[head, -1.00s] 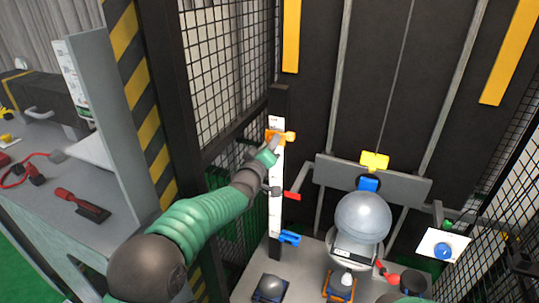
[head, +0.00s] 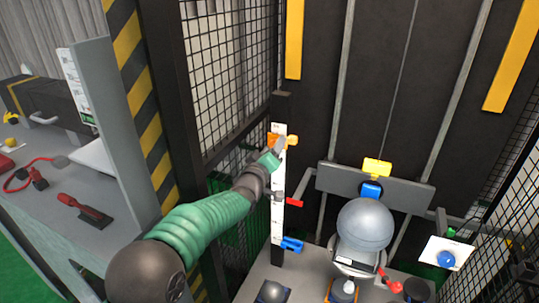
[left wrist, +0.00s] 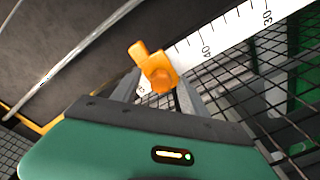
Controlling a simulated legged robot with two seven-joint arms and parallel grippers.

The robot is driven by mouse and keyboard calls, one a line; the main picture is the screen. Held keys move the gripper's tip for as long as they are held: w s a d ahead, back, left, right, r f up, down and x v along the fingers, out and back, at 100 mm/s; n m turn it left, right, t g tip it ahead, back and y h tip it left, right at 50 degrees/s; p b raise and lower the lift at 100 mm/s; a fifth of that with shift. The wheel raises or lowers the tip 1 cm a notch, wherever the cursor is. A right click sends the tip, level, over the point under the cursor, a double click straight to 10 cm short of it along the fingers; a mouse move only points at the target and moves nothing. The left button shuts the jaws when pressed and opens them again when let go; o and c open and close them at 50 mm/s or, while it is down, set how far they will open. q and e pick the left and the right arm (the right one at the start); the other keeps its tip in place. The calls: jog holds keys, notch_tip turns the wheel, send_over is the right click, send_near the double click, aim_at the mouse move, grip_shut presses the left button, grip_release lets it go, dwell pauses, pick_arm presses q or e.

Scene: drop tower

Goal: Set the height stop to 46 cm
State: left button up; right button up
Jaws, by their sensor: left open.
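The orange height stop (head: 289,140) sits near the top of the white scale (head: 278,185) on a dark post. My left gripper (head: 279,146) is at the stop, reaching from the lower left. In the left wrist view, the orange stop (left wrist: 158,74) with its knob shows between my two grey fingers, which are open around it; contact cannot be told. The scale (left wrist: 225,37) shows the marks 40 and 30 running to the upper right, away from the stop. The stop's exact reading is hidden by the stop and fingers. My right gripper is not in view.
A red pointer (head: 294,202) and a blue clamp (head: 291,244) sit lower on the post. A grey ball (head: 364,224) hangs under a yellow-and-blue holder (head: 374,172) to the right. Black mesh (head: 232,75) stands behind my arm; a bench (head: 60,205) stands left.

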pick_arm(q)
jog(key=b+v, duration=0.3)
jog(key=v, duration=1.3)
jog(key=shift+s, duration=0.25)
jog(key=shift+f, duration=0.15)
